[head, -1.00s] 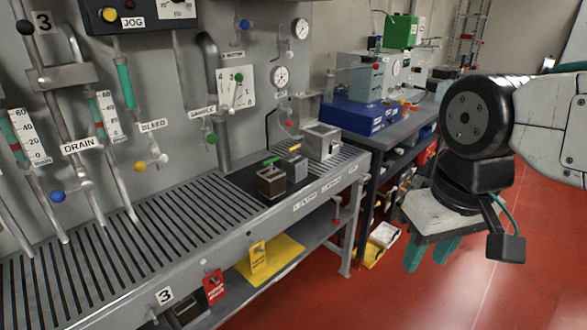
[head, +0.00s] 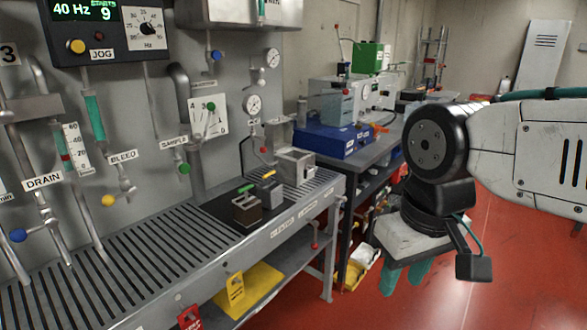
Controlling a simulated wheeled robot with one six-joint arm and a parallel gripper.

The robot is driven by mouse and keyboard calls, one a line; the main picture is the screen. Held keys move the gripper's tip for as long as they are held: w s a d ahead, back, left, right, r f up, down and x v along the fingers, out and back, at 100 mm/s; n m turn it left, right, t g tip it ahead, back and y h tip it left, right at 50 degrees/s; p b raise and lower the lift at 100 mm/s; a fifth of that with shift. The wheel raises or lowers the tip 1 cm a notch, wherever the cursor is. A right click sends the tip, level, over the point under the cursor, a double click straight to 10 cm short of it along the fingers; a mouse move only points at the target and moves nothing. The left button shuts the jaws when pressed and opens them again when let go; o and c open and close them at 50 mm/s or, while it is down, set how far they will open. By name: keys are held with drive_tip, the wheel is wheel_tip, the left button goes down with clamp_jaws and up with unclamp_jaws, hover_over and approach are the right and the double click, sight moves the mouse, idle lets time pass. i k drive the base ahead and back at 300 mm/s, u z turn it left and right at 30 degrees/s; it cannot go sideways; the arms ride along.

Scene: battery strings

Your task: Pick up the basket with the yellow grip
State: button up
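A small grey basket with a yellow grip (head: 269,187) stands on a dark mat on the slatted bench. The yellow grip is a small strip on its top. A darker brown basket with a green grip (head: 247,208) stands just in front of it and to its left. My gripper (head: 405,277) hangs at the right with its teal fingers pointing down, over the red floor. It is well to the right of the baskets and touches neither. A gap shows between the fingers, and nothing is seen between them.
A metal box (head: 295,167) stands behind the baskets, near the wall gauges. The slatted bench (head: 130,240) is clear to the left. A dark side table with a blue case (head: 332,140) lies beyond. The red floor (head: 480,270) is open at right.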

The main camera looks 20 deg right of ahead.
sight(270, 192)
drive_tip(key=z, duration=0.65)
drive_tip(key=i, duration=1.55)
drive_tip(key=u, duration=0.6)
